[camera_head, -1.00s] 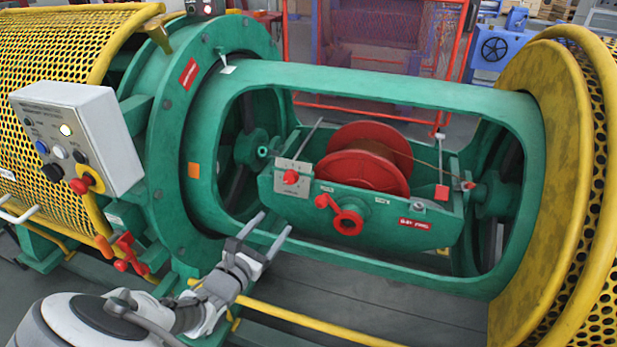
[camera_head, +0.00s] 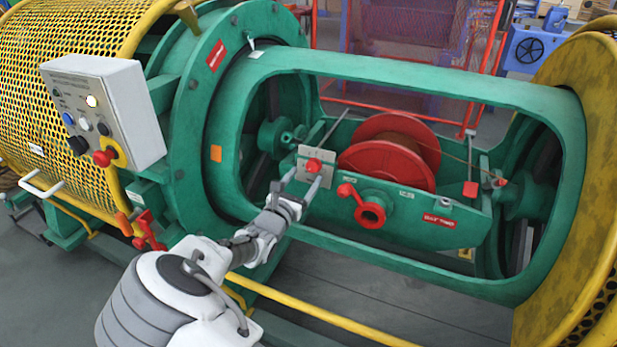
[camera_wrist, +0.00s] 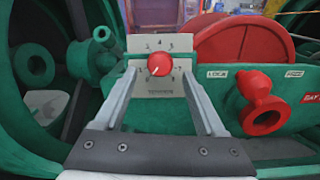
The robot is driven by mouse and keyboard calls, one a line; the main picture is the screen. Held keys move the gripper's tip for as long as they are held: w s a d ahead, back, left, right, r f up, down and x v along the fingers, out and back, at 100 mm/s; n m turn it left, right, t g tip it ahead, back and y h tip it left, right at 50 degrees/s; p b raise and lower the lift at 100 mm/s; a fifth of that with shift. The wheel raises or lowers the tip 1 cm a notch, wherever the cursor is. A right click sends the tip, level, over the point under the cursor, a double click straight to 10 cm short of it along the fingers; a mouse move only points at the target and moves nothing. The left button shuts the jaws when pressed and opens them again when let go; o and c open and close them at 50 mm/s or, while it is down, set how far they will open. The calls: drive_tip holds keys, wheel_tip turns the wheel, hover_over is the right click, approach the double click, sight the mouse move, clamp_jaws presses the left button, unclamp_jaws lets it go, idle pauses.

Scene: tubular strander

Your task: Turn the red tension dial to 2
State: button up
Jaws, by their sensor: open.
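The red tension dial (camera_head: 314,165) is a round knob on a pale plate (camera_head: 325,176) at the left end of the green cradle. In the wrist view the dial (camera_wrist: 161,64) is near the middle, with a white mark pointing down-left. Numbers ring it on the plate (camera_wrist: 160,90); 3, 4 and 5 show along the top, and the lower ones are partly hidden or too small to read. My gripper (camera_head: 302,181) is open and empty. In the wrist view its fingers lie on either side of the dial, apparently still short of it.
A red ring-shaped handle (camera_head: 369,209) with a lever sticks out of the cradle front, right of the dial. A red spool (camera_head: 385,165) sits behind. The green frame's lower bar (camera_head: 400,262) runs below my arm. A control box (camera_head: 105,110) stands left.

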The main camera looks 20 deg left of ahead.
sight(311, 168)
drive_tip(key=shift+w+d, duration=0.1)
drive_tip(key=shift+w, duration=1.5)
clamp_jaws()
